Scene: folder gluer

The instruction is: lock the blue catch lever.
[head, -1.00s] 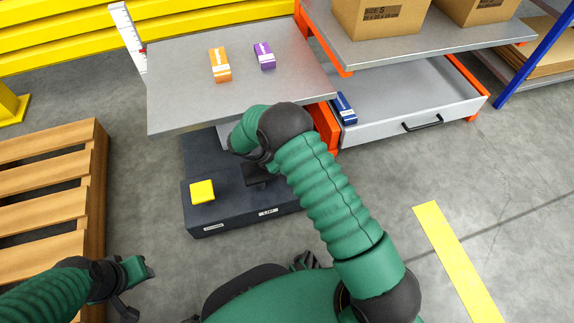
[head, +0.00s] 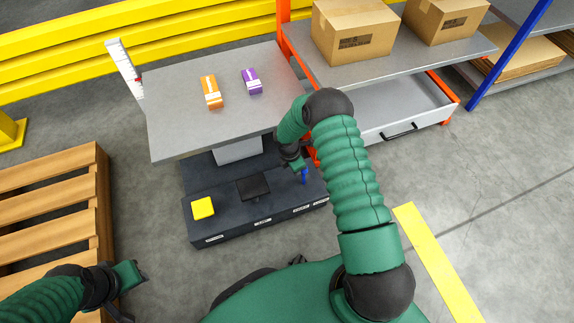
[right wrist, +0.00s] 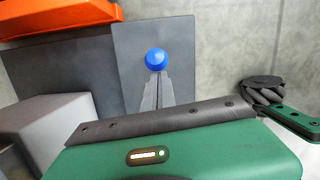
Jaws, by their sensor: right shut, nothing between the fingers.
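The blue catch lever (head: 304,177) stands upright at the right part of the dark base under the grey table. In the right wrist view its round blue knob (right wrist: 156,57) is just beyond my fingertips. My right gripper (head: 299,166) is beside the lever's top in the head view; its two grey fingers (right wrist: 158,80) are shut together with nothing between them. I cannot tell whether they touch the knob. The lever's shaft is hidden behind the knob in the wrist view. My left gripper (head: 135,290) is at the lower left, away from the base; its jaw state is unclear.
The dark base (head: 228,226) also carries a yellow block (head: 203,208) and a black pad (head: 253,187). The grey tabletop (head: 180,125) overhangs it, with an orange box (head: 211,91) and a purple box (head: 252,81). An open drawer (head: 425,112) is to the right, a wooden pallet (head: 50,200) left.

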